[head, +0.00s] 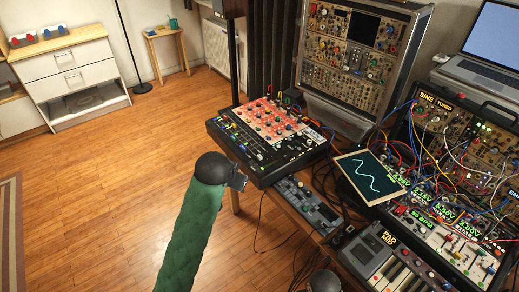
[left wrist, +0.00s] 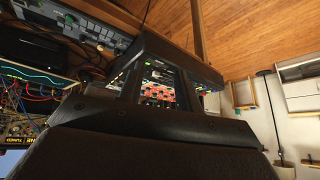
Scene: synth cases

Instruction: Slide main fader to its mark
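A dark mixer (head: 281,152) with a red knob panel and a black strip of small coloured controls sits on the left end of the desk. A panel with upright sliders (head: 455,245) is at the lower right. I cannot tell which control is the main fader, and its mark is too small to make out. My left gripper (head: 238,181) is just off the mixer's near left edge, apart from its controls. In the left wrist view its fingers (left wrist: 158,88) are spread and empty, with the red panel (left wrist: 160,95) seen between them.
A grey box with knobs (head: 308,205) lies in front of the mixer. A tilted screen with a wave (head: 371,177), patch cables and a small keyboard (head: 385,262) crowd the desk to the right. A tall rack (head: 352,55) stands behind. The wooden floor (head: 100,170) at left is clear.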

